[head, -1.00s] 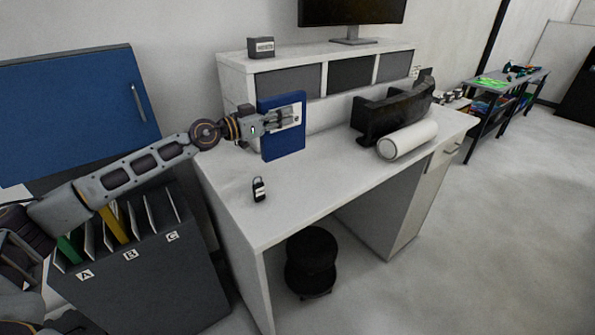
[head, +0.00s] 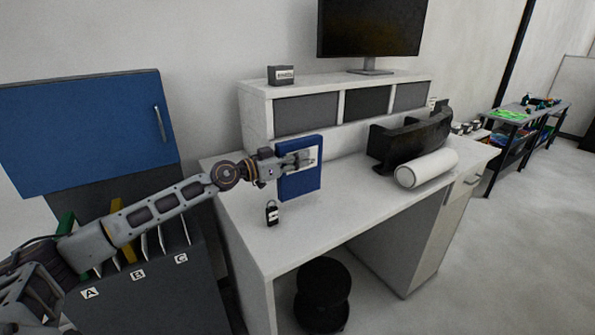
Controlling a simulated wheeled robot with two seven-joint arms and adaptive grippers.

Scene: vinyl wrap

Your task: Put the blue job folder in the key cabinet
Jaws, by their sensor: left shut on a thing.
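My left gripper (head: 301,160) is shut on the blue job folder (head: 299,182), gripping its white-labelled face. The folder is held upright over the left part of the white desk; whether its lower edge touches the desktop I cannot tell. At the far left, a blue panel with a vertical handle (head: 85,135) stands above a dark grey holder (head: 150,290) with slots marked A, B and C. Green, yellow and white folders sit in the slots, partly hidden by my left arm. I cannot tell for sure which unit is the key cabinet. My right gripper is not in view.
The desk (head: 240,230) bears a black padlock-like item (head: 271,213), a white roll (head: 426,168) and a black bulky object (head: 410,141). A monitor (head: 371,28) and small box (head: 281,75) stand on its shelf. A black stool (head: 323,292) is beneath. Floor at right is clear.

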